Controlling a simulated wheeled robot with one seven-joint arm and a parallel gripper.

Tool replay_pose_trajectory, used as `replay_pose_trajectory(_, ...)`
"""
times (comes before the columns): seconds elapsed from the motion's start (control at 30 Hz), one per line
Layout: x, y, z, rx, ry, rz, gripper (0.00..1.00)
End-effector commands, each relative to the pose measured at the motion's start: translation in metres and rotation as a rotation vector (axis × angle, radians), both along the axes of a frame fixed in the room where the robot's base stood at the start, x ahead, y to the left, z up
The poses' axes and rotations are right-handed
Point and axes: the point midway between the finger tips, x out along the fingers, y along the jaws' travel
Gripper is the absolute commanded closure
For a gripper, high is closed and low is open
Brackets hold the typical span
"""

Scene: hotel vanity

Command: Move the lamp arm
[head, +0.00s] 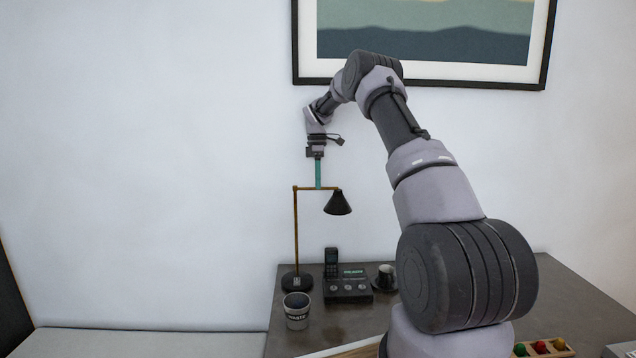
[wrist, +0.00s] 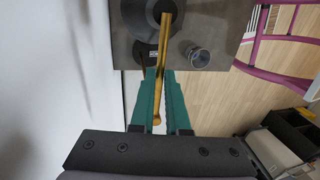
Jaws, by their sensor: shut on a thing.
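The lamp stands at the back left of the desk, with a black round base (head: 297,281), a thin upright brass post (head: 296,235) and a horizontal brass arm (head: 308,188) ending in a black conical shade (head: 338,204). The shade hangs to the right of the post. My gripper (head: 318,186) points straight down from above, its teal fingers at the lamp arm between post and shade. In the wrist view the brass lamp arm (wrist: 163,62) runs between the two teal fingers (wrist: 162,82), which are shut on it. The shade is partly hidden behind the arm there.
On the desk (head: 275,335) are a black telephone (head: 348,289), a dark cup on a saucer (head: 385,277) and a waste cup (head: 297,311) near the lamp base. A framed picture (head: 425,70) hangs on the wall behind my arm. A box with coloured items (head: 542,348) sits front right.

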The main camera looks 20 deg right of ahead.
Motion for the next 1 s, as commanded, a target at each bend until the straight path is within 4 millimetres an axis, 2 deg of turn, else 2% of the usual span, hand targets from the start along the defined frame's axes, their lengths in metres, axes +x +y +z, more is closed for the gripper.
replay_pose_trajectory(0.37,0.002,-0.001,0.001,-0.003,-0.008,0.007,1.00)
replay_pose_trajectory(0.4,0.002,-0.001,0.001,-0.003,-0.008,0.007,0.75)
replay_pose_trajectory(0.43,0.002,-0.001,0.001,-0.003,-0.008,0.006,0.64)
replay_pose_trajectory(0.47,0.002,-0.001,0.001,-0.003,-0.008,0.006,0.56)
replay_pose_trajectory(0.8,0.001,0.000,0.003,-0.002,-0.005,0.005,0.56)
replay_pose_trajectory(0.87,0.002,0.000,0.007,-0.002,-0.006,0.004,0.56)
replay_pose_trajectory(1.0,0.002,0.000,0.029,-0.002,-0.008,0.004,0.56)
